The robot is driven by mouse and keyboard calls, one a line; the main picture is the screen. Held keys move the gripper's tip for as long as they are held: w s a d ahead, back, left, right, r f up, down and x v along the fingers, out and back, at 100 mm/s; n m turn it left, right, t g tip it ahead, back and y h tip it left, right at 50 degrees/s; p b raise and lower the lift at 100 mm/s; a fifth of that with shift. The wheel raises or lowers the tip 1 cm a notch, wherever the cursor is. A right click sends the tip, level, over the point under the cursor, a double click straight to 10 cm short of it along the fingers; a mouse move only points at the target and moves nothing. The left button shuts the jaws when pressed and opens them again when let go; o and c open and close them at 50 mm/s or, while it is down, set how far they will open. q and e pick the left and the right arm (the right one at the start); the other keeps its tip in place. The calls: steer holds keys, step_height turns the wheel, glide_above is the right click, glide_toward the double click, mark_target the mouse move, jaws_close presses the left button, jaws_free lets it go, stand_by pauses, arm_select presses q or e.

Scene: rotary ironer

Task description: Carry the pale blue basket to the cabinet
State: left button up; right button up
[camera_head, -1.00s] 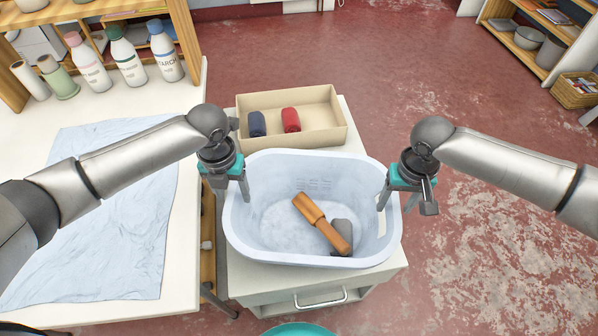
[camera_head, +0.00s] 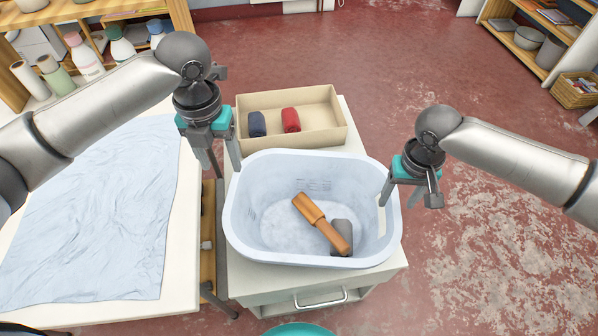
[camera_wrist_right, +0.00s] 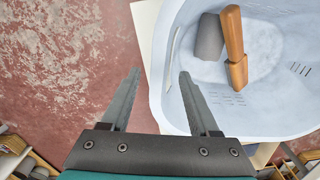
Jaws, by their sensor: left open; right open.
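The pale blue basket (camera_head: 312,258) stands upright on a small white cabinet (camera_head: 378,277). Inside it lie a wooden-handled tool (camera_head: 308,208) and a grey cylinder (camera_head: 342,236), both also visible in the right wrist view. My left gripper (camera_head: 229,174) is open and empty, above the basket's left rim. My right gripper (camera_head: 409,203) is open at the basket's right rim, one finger over the basket side and the other outside. The right wrist view shows its spread fingers (camera_wrist_right: 160,74) on either side of the rim edge; contact cannot be told.
A tan box (camera_head: 318,142) with a dark blue roll (camera_head: 257,124) and a red roll (camera_head: 291,120) sits behind the basket. A table with a pale blue cloth (camera_head: 95,220) is at left. Shelves stand at the back corners. Red floor is open at right.

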step_height(320, 180, up, 10)
steer(key=shift+f, duration=0.15)
stand_by(0.6)
